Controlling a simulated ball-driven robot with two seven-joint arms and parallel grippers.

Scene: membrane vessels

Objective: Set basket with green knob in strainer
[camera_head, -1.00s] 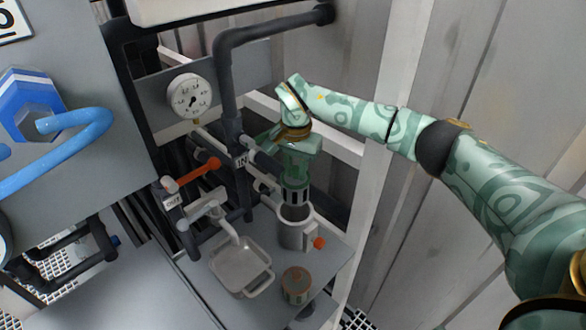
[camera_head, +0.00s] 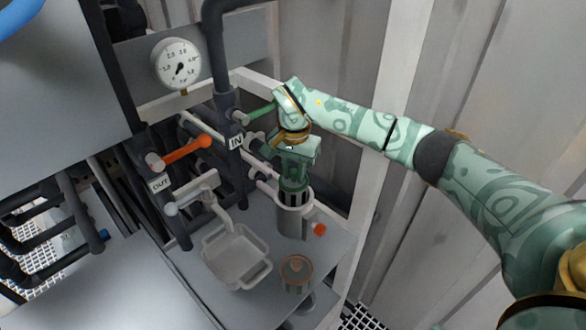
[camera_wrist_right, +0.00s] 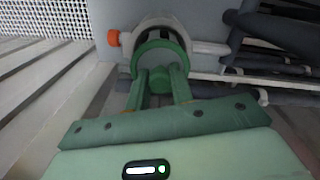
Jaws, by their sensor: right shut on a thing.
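My right gripper (camera_head: 294,176) is shut on the basket with the green knob (camera_head: 295,197), above the strainer (camera_head: 290,222). The dark slotted basket is upright, its lower part inside the strainer's mouth and its upper slots still showing above the rim. In the right wrist view, my fingers (camera_wrist_right: 160,88) close on the green knob (camera_wrist_right: 157,76), and a green ring (camera_wrist_right: 160,42) shows over the strainer's round opening (camera_wrist_right: 158,24). How deep the basket reaches is hidden. My left gripper is not in view.
A grey tray (camera_head: 236,258) stands left of the strainer, and a round brown-rimmed pot (camera_head: 296,272) stands in front. An orange knob (camera_head: 319,230) sticks out of the strainer's side. Dark pipes, an orange-handled valve (camera_head: 186,148) and a gauge (camera_head: 177,65) crowd the left.

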